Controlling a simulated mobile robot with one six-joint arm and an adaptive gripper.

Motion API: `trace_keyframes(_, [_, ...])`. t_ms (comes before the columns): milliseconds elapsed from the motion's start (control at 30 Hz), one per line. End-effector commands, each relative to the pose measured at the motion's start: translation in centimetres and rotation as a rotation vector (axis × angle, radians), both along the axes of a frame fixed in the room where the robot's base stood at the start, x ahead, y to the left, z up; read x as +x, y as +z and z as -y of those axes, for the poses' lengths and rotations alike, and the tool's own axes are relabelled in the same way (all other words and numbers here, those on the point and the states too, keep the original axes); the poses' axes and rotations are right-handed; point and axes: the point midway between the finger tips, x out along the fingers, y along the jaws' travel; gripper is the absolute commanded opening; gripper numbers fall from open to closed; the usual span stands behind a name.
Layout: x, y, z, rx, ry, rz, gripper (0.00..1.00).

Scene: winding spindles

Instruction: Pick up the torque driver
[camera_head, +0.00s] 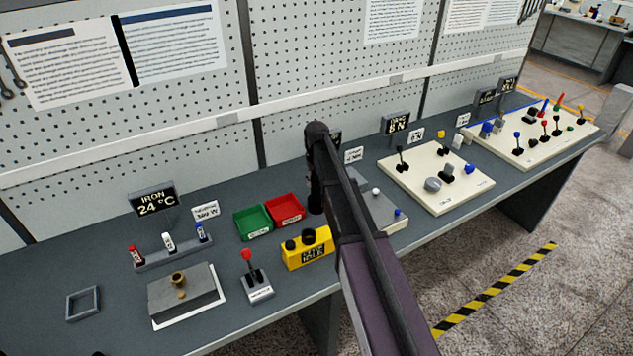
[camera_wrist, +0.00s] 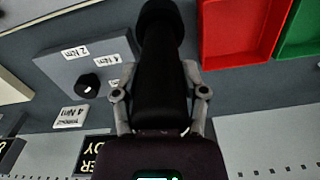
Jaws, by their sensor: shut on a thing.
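The torque driver (camera_wrist: 160,45) is black and thick-handled. In the wrist view it stands between the two grey fingers of my gripper (camera_wrist: 160,78), which is shut on it. Its far end shows a wide round head at the top of that view. In the head view my arm covers most of this spot, and a dark upright shape shows under the arm's end, right of the red bin. I cannot tell there whether the driver touches the bench.
The red bin (camera_head: 285,208) and green bin (camera_head: 253,222) sit close beside the driver. A grey plate (camera_wrist: 80,75) with a black knob and torque labels lies on its other side. A yellow block (camera_head: 308,248) stands in front. The pegboard wall (camera_head: 300,60) rises behind.

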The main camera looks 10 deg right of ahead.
Motion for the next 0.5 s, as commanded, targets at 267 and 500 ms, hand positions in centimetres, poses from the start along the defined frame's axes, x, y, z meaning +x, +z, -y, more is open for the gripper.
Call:
trace_keyframes(267, [0.0,2.5,0.0,0.000,0.000,0.000,0.00])
trace_keyframes(500, [0.0,5.1,0.0,0.000,0.001,0.000,0.00])
